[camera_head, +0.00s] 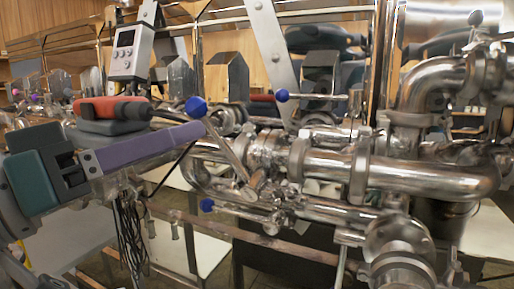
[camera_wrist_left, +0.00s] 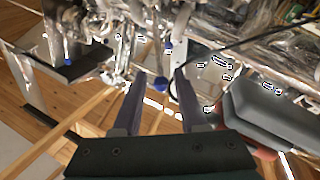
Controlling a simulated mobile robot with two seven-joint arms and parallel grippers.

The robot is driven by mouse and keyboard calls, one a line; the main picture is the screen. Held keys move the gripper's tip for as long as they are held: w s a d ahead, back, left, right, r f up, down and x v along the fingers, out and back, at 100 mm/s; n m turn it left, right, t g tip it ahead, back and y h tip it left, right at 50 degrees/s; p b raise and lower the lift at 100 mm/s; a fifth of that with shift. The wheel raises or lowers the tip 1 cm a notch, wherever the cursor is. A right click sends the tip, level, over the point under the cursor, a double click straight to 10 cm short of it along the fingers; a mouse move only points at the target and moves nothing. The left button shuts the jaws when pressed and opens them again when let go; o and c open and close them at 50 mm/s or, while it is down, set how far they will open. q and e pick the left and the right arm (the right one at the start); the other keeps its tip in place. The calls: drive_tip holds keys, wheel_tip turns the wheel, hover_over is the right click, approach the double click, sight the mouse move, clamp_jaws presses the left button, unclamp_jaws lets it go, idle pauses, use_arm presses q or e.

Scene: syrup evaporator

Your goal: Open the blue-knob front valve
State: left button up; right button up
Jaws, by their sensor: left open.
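A blue knob (camera_head: 196,107) tops a slanted metal lever (camera_head: 228,152) on the steel pipework. A second blue knob (camera_head: 282,95) sits on a lever farther back, and a third (camera_head: 207,205) ends a low, nearly level lever. My left gripper (camera_head: 199,131) reaches in from the left, its purple finger ending just below the first knob. In the left wrist view, the fingers (camera_wrist_left: 157,84) stand apart, with a blue knob (camera_wrist_left: 161,84) showing in the gap. Whether they touch it I cannot tell. My right gripper is in neither view.
Thick steel pipes (camera_head: 400,174) and flanges fill the right side. A red and black object (camera_head: 112,108) lies on a grey case beside my left gripper. A grey meter box (camera_head: 131,50) stands behind. A pale panel (camera_head: 190,245) lies below the pipes.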

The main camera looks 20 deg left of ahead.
use_arm(q)
drive_tip(key=shift+s+a, duration=0.25)
drive_tip(key=shift+s, duration=0.45)
